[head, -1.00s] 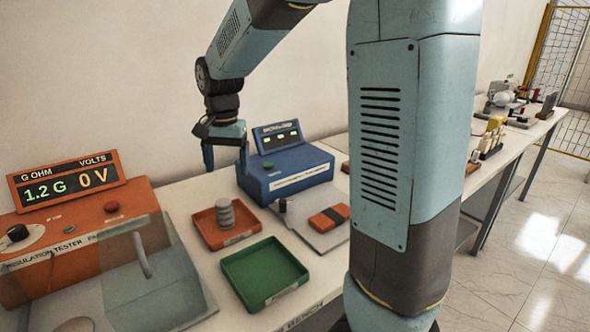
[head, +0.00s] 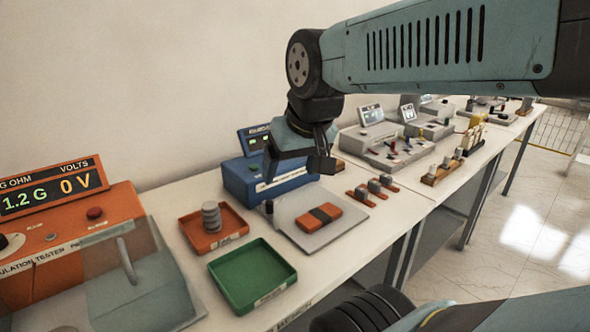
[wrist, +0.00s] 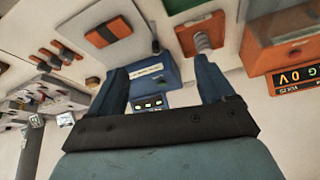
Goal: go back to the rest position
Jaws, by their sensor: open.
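My gripper (head: 296,168) hangs in the air in front of the blue meter box (head: 262,182) and hides part of it in the head view. In the wrist view, the two fingers of my gripper (wrist: 163,80) stand wide apart with nothing between them. The blue box and its green-lit display (wrist: 150,103) show beyond that gap. My arm (head: 440,48) reaches across the top of the head view.
A red tray (head: 234,238) holds a grey ribbed bushing (head: 211,216). An empty green tray (head: 252,276) stands nearer. An orange and black block (head: 307,219) lies on a grey plate (head: 350,205). The orange tester (head: 60,240) is at left. Floor is free at right.

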